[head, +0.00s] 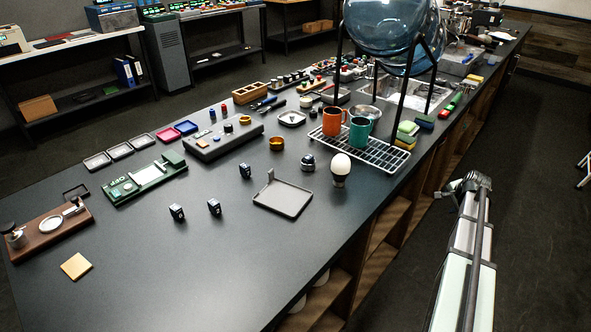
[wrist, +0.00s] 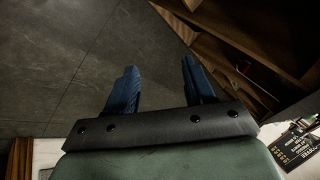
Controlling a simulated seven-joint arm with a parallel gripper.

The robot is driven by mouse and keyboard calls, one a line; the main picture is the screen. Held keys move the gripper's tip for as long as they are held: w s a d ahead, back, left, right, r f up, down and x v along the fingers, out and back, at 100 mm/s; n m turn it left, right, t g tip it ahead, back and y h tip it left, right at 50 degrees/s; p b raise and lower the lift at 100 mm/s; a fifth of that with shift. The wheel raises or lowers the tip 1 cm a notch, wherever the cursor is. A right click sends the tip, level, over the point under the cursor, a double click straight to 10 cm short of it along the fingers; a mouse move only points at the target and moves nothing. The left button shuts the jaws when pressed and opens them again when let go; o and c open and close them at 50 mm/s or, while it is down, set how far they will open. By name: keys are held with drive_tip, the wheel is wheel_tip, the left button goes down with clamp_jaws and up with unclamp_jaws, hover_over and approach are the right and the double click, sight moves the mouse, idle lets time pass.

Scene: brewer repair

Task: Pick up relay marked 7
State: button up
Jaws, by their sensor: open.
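Three small dark relay-like blocks stand on the black counter in the head view: one at the left (head: 177,212), one in the middle (head: 214,207) and one farther back (head: 245,171). Each has a pale marking on it, too small to read, so I cannot tell which is marked 7. My gripper (wrist: 158,88) shows in the wrist view with its two blue fingers apart and nothing between them. It faces the dark floor and the wooden shelving, away from the relays. In the head view my arm is off the counter's right side.
A grey tray (head: 283,199) lies right of the relays, near an egg-topped stand (head: 341,168). A green board (head: 145,183) and a grey control box (head: 222,141) lie behind. A wire rack (head: 375,152) holds two mugs.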

drive_tip(key=w+a+r+n+g, duration=0.1)
drive_tip(key=w+a+r, duration=0.1)
drive_tip(key=a+r, duration=0.5)
drive_tip(key=w+a+r+n, duration=0.1)
drive_tip(key=a+r+n, duration=0.15)
drive_tip(key=r, duration=0.85)
wheel_tip(320, 180, up, 12)
drive_tip(key=n+g+y, duration=0.2)
drive_tip(key=n+y, duration=0.3)
drive_tip(key=n, duration=1.6)
hover_over(244, 166)
drive_tip(key=s+d, duration=0.3)
drive_tip(key=s, duration=0.1)
drive_tip(key=shift+w+d+x, duration=0.15)
drive_tip(key=shift+x, duration=2.1)
drive_tip(key=shift+w+d+x, duration=0.15)
drive_tip(key=shift+x, duration=2.05)
drive_tip(key=shift+w+d+x, duration=0.15)
drive_tip(key=shift+d+x, duration=0.05)
drive_tip(key=shift+x, duration=2.05)
clamp_jaws()
